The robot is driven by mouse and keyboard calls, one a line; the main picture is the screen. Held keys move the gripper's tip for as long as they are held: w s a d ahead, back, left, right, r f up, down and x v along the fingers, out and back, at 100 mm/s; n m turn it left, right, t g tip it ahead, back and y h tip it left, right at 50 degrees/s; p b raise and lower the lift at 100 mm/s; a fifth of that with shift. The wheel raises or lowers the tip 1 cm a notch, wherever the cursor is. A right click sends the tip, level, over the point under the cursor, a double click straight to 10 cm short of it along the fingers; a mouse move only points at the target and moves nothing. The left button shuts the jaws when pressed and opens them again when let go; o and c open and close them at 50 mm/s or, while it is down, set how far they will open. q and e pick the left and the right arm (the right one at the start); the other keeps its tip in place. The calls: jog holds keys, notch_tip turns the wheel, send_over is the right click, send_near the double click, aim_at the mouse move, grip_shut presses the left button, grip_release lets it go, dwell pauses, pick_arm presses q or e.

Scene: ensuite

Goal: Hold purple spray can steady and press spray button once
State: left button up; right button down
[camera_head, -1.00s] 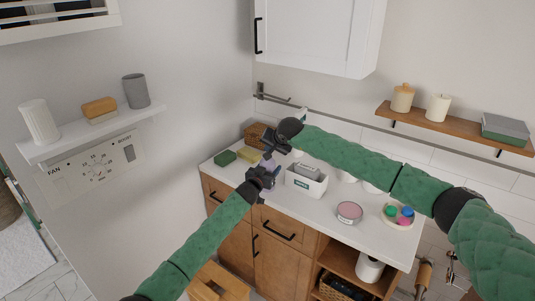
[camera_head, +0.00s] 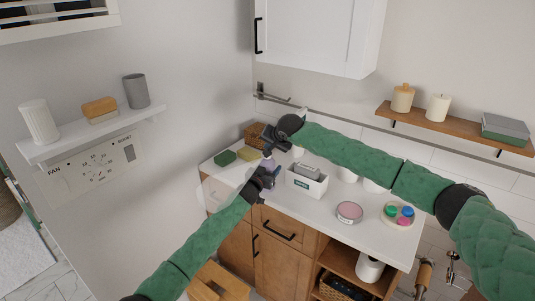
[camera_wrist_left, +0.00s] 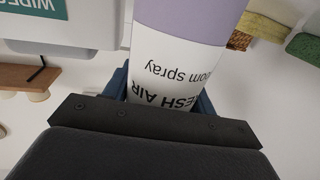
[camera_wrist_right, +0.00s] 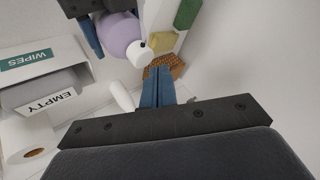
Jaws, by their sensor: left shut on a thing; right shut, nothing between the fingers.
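The spray can, purple above and white below with "FRESH AIR room spray" lettering (camera_wrist_left: 178,50), is held by my left gripper (camera_head: 266,173). The can's purple shoulder and white nozzle top (camera_wrist_right: 138,52) show in the right wrist view. My right gripper (camera_head: 267,149) is shut and empty, close above the can in the head view. Its shut fingertips (camera_wrist_right: 160,72) appear just beside the nozzle in the right wrist view; I cannot tell whether they touch it. A faint whitish cloud (camera_head: 216,190) hangs to the left of the can.
A white wipes box (camera_head: 305,185), a pink round tin (camera_head: 349,212) and a tray of colored items (camera_head: 386,218) stand on the counter. Green (camera_head: 224,158) and yellow (camera_head: 248,154) sponges and a wicker basket (camera_head: 254,134) lie toward the wall.

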jog(key=shift+r, duration=0.15)
jog(key=shift+r, duration=2.4)
pick_arm(q)
jog(key=o, duration=1.2)
